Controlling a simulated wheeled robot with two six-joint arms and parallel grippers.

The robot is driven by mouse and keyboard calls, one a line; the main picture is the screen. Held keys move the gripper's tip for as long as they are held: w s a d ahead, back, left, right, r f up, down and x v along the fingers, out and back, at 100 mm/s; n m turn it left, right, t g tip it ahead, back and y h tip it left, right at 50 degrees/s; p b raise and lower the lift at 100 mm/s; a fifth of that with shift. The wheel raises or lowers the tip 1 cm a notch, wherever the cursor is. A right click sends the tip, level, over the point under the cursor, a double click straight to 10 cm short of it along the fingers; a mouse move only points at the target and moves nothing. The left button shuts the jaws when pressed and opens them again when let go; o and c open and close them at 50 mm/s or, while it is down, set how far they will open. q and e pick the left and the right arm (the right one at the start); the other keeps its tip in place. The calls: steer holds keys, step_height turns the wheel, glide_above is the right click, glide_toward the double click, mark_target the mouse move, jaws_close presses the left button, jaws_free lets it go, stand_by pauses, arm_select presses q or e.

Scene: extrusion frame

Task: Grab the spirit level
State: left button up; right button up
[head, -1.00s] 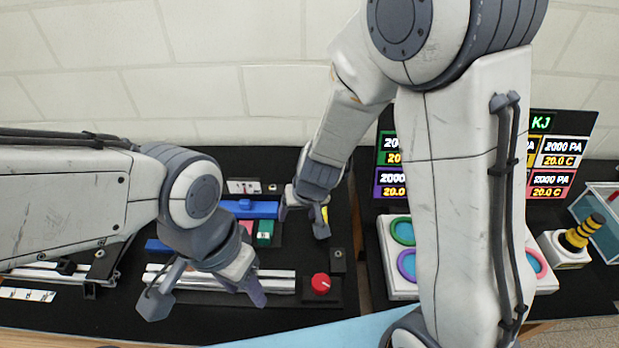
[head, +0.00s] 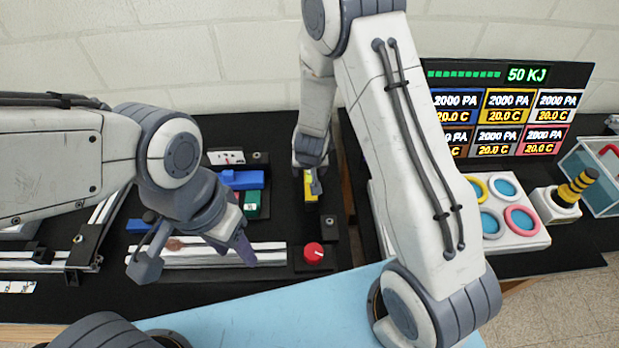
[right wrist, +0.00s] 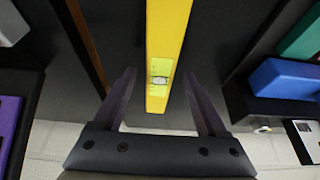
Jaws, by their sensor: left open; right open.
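The spirit level is a yellow bar (head: 311,188) with a green vial, lying on the black table in the head view, partly hidden under my right gripper. In the right wrist view the yellow bar (right wrist: 167,45) runs down from the top edge, its near end between the two fingers. My right gripper (right wrist: 162,80) is open, with one finger on each side of the bar and a gap to both. It also shows in the head view (head: 313,178). My left gripper (head: 197,258) is open and empty above the silver extrusion bars.
A blue block (head: 240,180) and a green block (head: 252,205) lie left of the level. A red knob (head: 314,252) is in front of it. Silver extrusions (head: 205,255) lie under my left gripper. A white tray with coloured rings (head: 505,215) stands to the right.

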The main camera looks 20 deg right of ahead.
steer(key=shift+w+f, duration=0.25)
steer(key=shift+f, duration=0.4)
jaws_close()
steer(key=shift+r, duration=0.1)
